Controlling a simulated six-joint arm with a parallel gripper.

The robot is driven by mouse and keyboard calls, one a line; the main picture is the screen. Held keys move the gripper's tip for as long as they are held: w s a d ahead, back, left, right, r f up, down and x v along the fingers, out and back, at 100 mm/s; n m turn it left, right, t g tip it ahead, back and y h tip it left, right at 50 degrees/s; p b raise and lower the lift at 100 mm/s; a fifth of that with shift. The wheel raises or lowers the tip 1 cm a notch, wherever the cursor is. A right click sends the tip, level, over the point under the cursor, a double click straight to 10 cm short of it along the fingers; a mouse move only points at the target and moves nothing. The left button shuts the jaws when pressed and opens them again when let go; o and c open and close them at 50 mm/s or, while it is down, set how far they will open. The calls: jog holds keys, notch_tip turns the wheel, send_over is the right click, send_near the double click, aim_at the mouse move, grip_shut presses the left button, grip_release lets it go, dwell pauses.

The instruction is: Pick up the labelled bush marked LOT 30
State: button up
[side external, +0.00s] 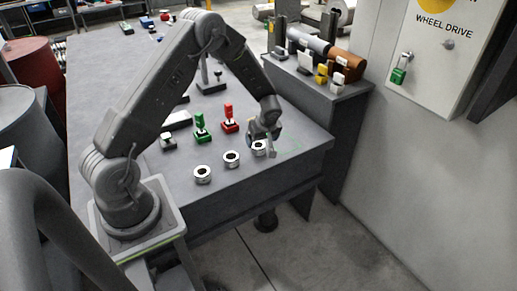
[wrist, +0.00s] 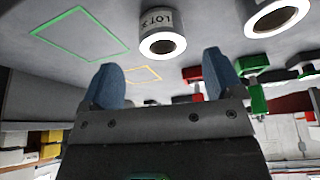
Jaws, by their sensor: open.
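Three white-and-grey ring-shaped bushes stand in a row on the grey bench: a left one (side external: 203,174), a middle one (side external: 232,158) and a right one (side external: 259,147). My gripper (side external: 262,143) is down close by the right bush and partly covers it. In the wrist view my gripper (wrist: 163,82) shows two blue fingertips spread apart with nothing between them. A bush with a label (wrist: 164,23) reading "LOT 3", the rest unclear, lies beyond the fingertips. Another bush (wrist: 278,16) is at the upper right, its label not readable.
A green outline (wrist: 80,33) and a small yellow outline (wrist: 143,73) mark the bench. The bench edge is close to my gripper; a side shelf (side external: 335,88) holds several parts.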

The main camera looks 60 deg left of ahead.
aim_at(259, 144)
jog(key=shift+x, duration=2.65)
jog(key=shift+s+a, duration=0.15)
jog(key=shift+c, duration=0.4)
jog(key=shift+r, duration=0.1)
jog(key=c, duration=1.1)
jog(key=shift+c, duration=0.2)
